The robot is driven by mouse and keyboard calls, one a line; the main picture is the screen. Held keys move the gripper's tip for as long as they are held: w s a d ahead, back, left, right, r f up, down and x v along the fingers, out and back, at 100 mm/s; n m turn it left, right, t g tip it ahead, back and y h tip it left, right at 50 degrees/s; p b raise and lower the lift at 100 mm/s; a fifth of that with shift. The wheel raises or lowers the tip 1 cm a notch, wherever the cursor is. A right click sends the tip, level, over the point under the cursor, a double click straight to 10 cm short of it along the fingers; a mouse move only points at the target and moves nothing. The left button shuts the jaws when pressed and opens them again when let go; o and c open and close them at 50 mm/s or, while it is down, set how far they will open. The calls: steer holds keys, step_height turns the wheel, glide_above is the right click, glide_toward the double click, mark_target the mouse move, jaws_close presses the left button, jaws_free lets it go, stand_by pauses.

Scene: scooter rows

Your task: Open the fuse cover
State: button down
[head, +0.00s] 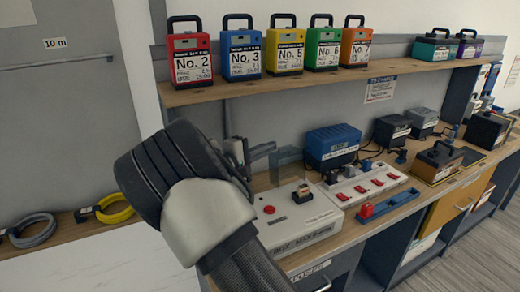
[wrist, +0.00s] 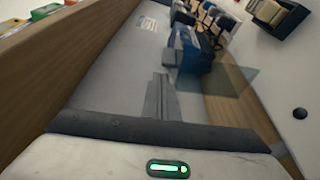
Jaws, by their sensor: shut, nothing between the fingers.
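The white fuse box (head: 293,238) sits on the bench, with a red button (head: 269,209) and a fuse in its holder (head: 302,193) on top. A see-through, grey-tinted panel, apparently the fuse cover (head: 290,168), stands raised behind the fuse. In the wrist view the cover (wrist: 222,96) shows as a dark tinted sheet right of my fingers, and the fuse holder (wrist: 280,15) is uncovered at top right. My gripper (head: 272,149) is shut and empty, its fingertips close to the cover's left edge. I cannot tell whether they touch. In the wrist view the fingers (wrist: 160,90) are together.
A blue case (head: 333,145) and a white switch strip with red switches (head: 365,186) stand right of the box. A blue tray (head: 388,205) lies in front of the strip. A shelf (head: 240,90) with several coloured numbered cases runs above. White tabletop (head: 95,262) is clear at lower left.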

steer(key=shift+s+d, duration=0.25)
steer(key=shift+s, duration=0.15)
steer(key=shift+s+f+b, duration=0.15)
steer(key=shift+b, duration=0.5)
steer(key=shift+m, duration=0.6)
steer(key=s, duration=0.1)
steer(key=s+d+r+b, duration=0.1)
steer(key=s+b, duration=0.1)
steer(key=shift+s+d+r, duration=0.3)
